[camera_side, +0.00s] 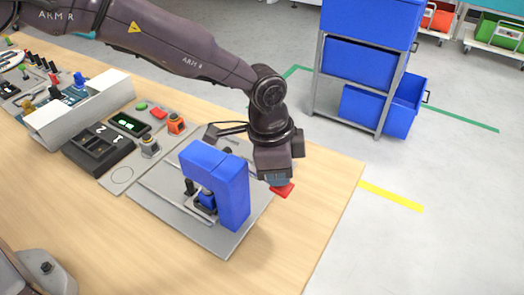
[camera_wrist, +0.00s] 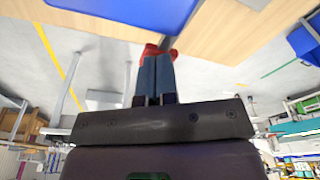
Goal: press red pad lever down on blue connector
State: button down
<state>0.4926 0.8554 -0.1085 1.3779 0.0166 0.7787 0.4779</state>
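The red pad (camera_side: 283,190) is at the right side of the blue press frame (camera_side: 235,195), just under my gripper's fingertips. In the wrist view the red pad (camera_wrist: 150,50) shows around the tips, with a short dark bar beside it. My gripper (camera_side: 276,181) points down, its two fingers (camera_wrist: 154,58) side by side with almost no gap. The tips seem to meet the pad; whether they press on it cannot be told. A small blue connector (camera_side: 207,199) sits in the opening of the press frame. Most of the lever is hidden behind the frame and my wrist.
The press stands on a grey plate (camera_side: 175,205) on the wooden table. The table's right edge is close. Blue bins (camera_side: 358,65) stand beyond.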

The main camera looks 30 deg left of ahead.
notch_tip(320, 180, up, 12)
dwell(0.5)
jog(key=c, duration=1.8)
grip_release()
jog(key=shift+c, duration=0.2)
